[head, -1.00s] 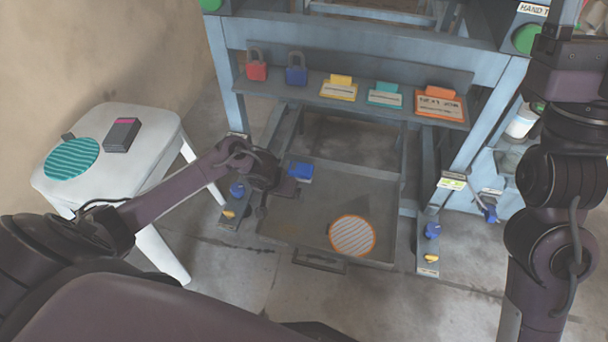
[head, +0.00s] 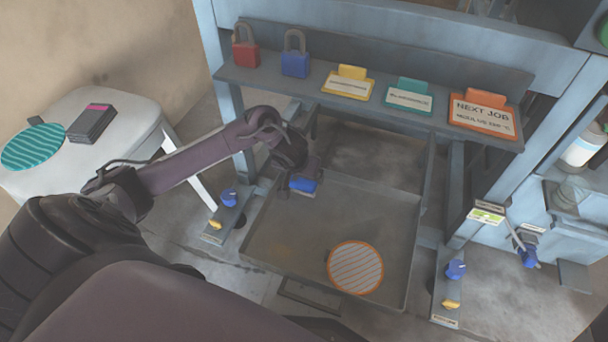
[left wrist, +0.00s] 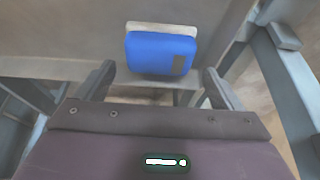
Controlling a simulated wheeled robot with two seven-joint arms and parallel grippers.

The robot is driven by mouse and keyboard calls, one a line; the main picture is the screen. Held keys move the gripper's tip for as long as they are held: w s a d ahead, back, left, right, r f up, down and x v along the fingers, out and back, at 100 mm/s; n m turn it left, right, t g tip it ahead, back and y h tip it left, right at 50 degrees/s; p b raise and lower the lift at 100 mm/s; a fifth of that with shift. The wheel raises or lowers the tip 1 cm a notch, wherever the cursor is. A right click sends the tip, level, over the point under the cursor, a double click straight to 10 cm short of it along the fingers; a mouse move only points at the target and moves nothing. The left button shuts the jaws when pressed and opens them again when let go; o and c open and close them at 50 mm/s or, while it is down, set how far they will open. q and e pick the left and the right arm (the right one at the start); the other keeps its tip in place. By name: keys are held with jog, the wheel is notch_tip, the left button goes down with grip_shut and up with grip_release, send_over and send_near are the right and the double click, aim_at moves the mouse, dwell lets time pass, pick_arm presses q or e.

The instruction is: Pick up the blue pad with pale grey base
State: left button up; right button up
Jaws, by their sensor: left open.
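The blue pad with pale grey base (head: 304,185) is at the back left of the grey metal tray (head: 262,245). My left gripper (head: 300,172) is over it in the head view and covers part of it. In the left wrist view the blue pad (left wrist: 161,53) lies ahead of the fingers, with its pale base showing along the far edge. My left gripper (left wrist: 158,80) is open, a finger to each side, and the pad is not gripped. My right gripper is out of view.
An orange-rimmed striped disc (head: 355,267) lies in the tray. A shelf (head: 300,83) above holds a red padlock (head: 245,52), a blue padlock (head: 295,60) and cards. A white stool (head: 110,155) stands left with a teal disc (head: 33,147) and a dark box (head: 91,123).

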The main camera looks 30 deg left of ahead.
aim_at(303, 180)
pick_arm(q)
jog(key=b+x, duration=0.3)
jog(key=shift+s+d+f+b, duration=0.1)
jog(key=shift+f+b, duration=0.2)
jog(key=shift+f, duration=0.15)
jog(key=shift+w+f+b, duration=0.3)
jog(key=shift+f+b, duration=0.1)
jog(key=shift+b, duration=0.1)
jog(key=c, duration=0.8)
jog(key=shift+o, duration=0.2)
jog(key=shift+r, duration=0.1)
